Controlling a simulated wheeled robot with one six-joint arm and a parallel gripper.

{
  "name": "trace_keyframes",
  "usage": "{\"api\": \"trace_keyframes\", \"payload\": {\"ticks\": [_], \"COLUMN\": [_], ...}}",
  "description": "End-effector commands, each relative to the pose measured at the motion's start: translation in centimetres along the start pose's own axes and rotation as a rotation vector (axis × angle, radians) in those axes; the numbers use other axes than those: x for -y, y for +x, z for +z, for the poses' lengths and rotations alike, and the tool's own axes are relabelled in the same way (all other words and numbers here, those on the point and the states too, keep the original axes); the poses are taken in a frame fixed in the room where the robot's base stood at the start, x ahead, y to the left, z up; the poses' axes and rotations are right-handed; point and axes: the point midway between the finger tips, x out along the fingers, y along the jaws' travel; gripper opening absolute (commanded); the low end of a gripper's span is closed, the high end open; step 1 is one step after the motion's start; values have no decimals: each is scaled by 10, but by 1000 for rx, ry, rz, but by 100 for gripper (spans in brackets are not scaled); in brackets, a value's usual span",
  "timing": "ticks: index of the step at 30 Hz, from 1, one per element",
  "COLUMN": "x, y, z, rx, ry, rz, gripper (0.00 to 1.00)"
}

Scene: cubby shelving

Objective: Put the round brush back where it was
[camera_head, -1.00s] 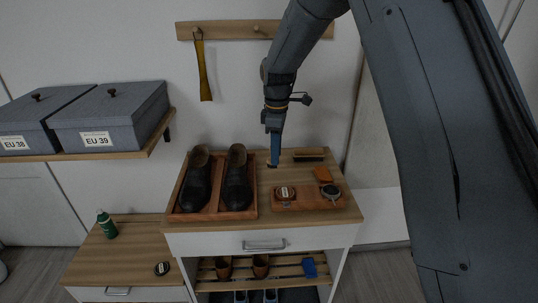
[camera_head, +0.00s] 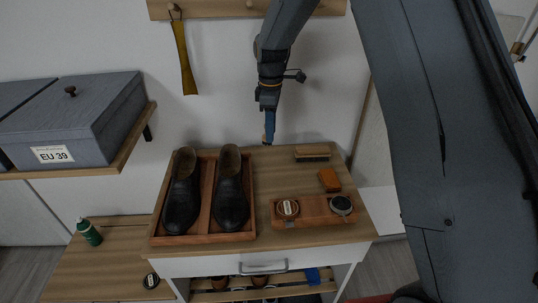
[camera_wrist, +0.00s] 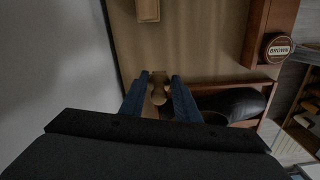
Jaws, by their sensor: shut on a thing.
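My gripper (camera_head: 268,140) is at the back edge of the cabinet top in the head view, pointing down. In the wrist view its two blue fingers (camera_wrist: 159,92) are shut on the round brush (camera_wrist: 158,97), a small tan wooden piece with a rounded end. Only part of the brush shows between the fingers; its bristles cannot be made out. In the head view the brush is mostly hidden. I cannot tell whether it touches the cabinet top (camera_head: 275,168).
A wooden tray (camera_head: 205,239) with black shoes (camera_head: 231,190) stands left. A long brush (camera_head: 312,153), an orange block (camera_head: 329,180) and a wooden holder (camera_head: 315,212) with tins are right. A shoehorn (camera_head: 184,60) hangs above. Open wood lies between tray and holder.

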Motion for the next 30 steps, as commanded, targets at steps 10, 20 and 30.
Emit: {"api": "trace_keyframes", "payload": {"ticks": [10, 20, 30], "x": [1, 1, 1], "y": [45, 82, 86], "z": [1, 0, 0], "rx": [1, 0, 0], "ry": [0, 0, 0], "rz": [-2, -1, 0], "gripper": [7, 7, 7]}}
